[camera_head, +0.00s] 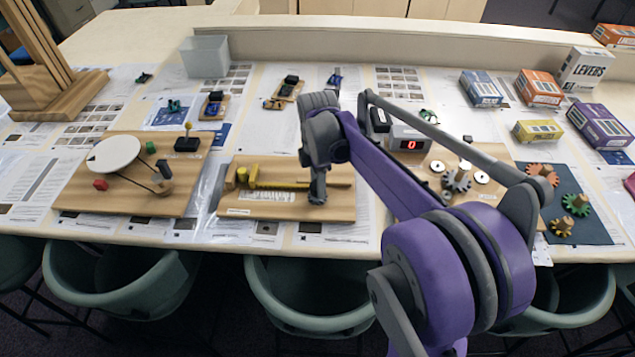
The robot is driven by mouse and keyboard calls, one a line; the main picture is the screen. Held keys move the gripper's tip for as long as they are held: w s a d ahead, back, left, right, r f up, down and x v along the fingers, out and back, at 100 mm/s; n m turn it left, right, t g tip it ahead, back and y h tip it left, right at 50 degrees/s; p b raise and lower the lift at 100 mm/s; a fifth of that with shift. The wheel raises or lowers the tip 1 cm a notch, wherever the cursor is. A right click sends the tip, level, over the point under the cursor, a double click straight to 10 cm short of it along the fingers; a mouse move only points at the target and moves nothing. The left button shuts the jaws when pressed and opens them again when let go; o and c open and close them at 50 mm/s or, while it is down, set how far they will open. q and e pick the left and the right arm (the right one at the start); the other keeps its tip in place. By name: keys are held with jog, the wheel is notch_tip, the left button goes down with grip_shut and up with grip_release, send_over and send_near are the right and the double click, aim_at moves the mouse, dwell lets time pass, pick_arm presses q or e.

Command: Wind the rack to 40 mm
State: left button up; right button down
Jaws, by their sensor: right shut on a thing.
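The rack board (337,207) is a wooden board in the middle of the table. It carries a long yellow rack bar (285,184), with yellow upright pieces (243,177) at its left end and a pale printed strip (262,196) in front. The strip's marks are too small to read. My right gripper (317,196) points down over the right part of this board. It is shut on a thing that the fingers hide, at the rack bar. Any pinion or crank there is also hidden. My left gripper is not in view.
A board with a white disc (113,154) lies left. A gear board (488,160) lies right, partly behind my arm, near a display reading red 0 (411,144). Colored boxes (540,88) stand back right. A wooden stand (58,98) is far left. Chairs (310,300) line the front edge.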

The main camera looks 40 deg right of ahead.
jog(key=m, duration=0.3)
jog(key=shift+m, duration=0.4)
jog(key=m, duration=0.3)
jog(key=shift+m+b, duration=0.3)
jog(key=shift+b, duration=0.05)
jog(key=m, duration=0.3)
jog(key=shift+m, duration=0.3)
jog(key=m, duration=0.8)
jog(key=shift+b, duration=0.35)
jog(key=m, duration=0.3)
jog(key=shift+m, duration=0.4)
jog(key=m, duration=0.3)
jog(key=shift+m, duration=2.1)
